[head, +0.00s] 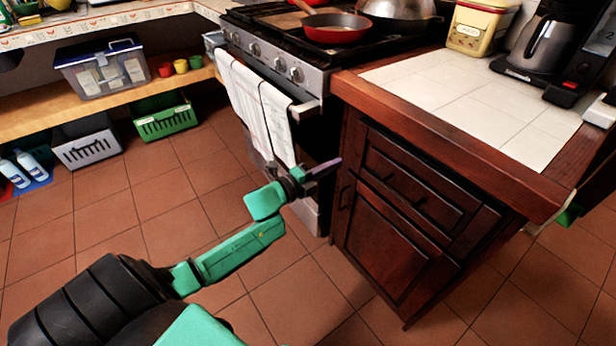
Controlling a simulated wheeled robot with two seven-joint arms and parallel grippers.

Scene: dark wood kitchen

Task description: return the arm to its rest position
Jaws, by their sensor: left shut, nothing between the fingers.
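My left arm comes in from the lower left, black and green, and reaches toward the middle of the view. My left gripper (322,169) is at its end, with its fingers shut and empty. In the picture it lies in front of the stove's lower front, beside the left edge of the dark wood cabinet (385,225). I cannot tell whether it touches anything.
The stove (270,55) has white towels (262,110) on its front and a red pan (336,28) on top. The tiled counter (480,105) holds a coffee maker (545,50). Shelves with bins (165,118) stand at left.

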